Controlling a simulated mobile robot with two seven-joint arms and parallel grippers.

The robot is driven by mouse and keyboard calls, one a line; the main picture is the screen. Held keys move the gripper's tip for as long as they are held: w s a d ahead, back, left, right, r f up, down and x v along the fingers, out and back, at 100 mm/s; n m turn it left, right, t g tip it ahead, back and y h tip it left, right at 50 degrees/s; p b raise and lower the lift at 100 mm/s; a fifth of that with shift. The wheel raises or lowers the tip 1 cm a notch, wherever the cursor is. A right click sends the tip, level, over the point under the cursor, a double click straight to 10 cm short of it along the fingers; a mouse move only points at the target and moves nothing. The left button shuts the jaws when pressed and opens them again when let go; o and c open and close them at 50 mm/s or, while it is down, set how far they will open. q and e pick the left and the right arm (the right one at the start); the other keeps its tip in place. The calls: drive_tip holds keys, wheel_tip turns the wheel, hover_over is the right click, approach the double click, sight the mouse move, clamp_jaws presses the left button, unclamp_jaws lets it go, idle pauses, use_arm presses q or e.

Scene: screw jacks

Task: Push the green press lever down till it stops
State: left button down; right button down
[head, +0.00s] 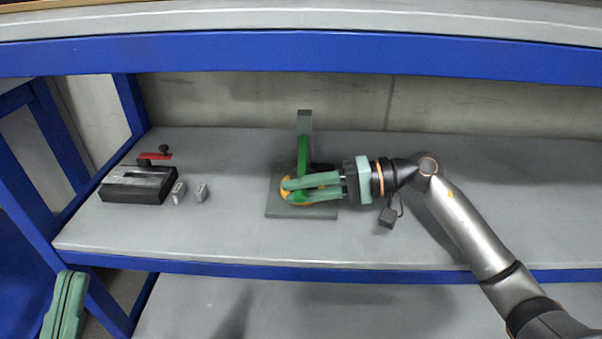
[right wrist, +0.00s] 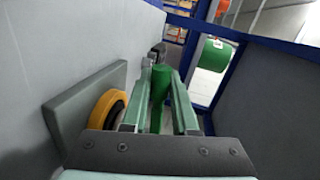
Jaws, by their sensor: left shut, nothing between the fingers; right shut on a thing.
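The green press lever (head: 303,153) runs from the grey upright post (head: 305,120) toward the front of the press on the shelf. My right gripper (head: 287,191) reaches in from the right and is shut on the lever's front part. In the right wrist view the green lever (right wrist: 160,85) sits between the two fingers. A yellow-orange disc (right wrist: 110,106) with a dark centre lies beside the fingers, close to the grey base plate (head: 300,212). The fingers partly hide disc and lever. My left gripper (head: 70,277) is shut and empty at the lower left, in front of the shelf.
A black box-like device (head: 137,186) with a red lever (head: 155,156) stands on the shelf (head: 430,235) at the left. Two small grey pieces (head: 178,192) (head: 201,193) are beside it. A blue beam (head: 300,55) crosses above. The shelf's right side is mostly clear.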

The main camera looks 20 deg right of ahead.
drive_tip(key=shift+w+d+f+n+t, duration=0.1)
drive_tip(key=shift+f+n+t, duration=0.25)
drive_tip(key=shift+f, duration=0.4)
drive_tip(key=shift+f, duration=0.15)
drive_tip(key=c, duration=0.7)
unclamp_jaws()
drive_tip(key=shift+d, duration=0.15)
drive_tip(key=v, duration=0.6)
drive_tip(key=p+v, duration=0.1)
drive_tip(key=v, duration=0.5)
drive_tip(key=shift+r, duration=0.25)
